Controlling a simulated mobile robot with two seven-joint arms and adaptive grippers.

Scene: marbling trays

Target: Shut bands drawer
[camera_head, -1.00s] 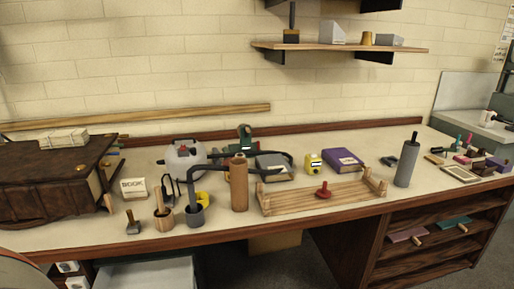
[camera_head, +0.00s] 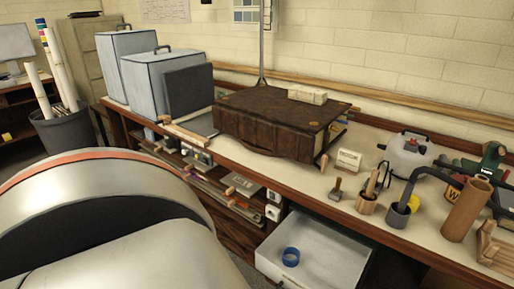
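An open drawer (camera_head: 335,247) juts out under the bench front at the lower middle right of the head view. It is pale inside, and a blue ring-shaped roll (camera_head: 291,257) lies in it near its left side. The drawer's lower front is cut off by the picture's bottom edge. A large grey, rounded arm link of mine fills the lower left. Neither gripper shows.
The bench holds a brown leather-like case (camera_head: 265,122), a white jug (camera_head: 408,152), a brown cylinder (camera_head: 466,208) and tool cups. Light blue boxes (camera_head: 160,85) stand at its left end. A bin with rolls (camera_head: 66,133) stands on the floor at left.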

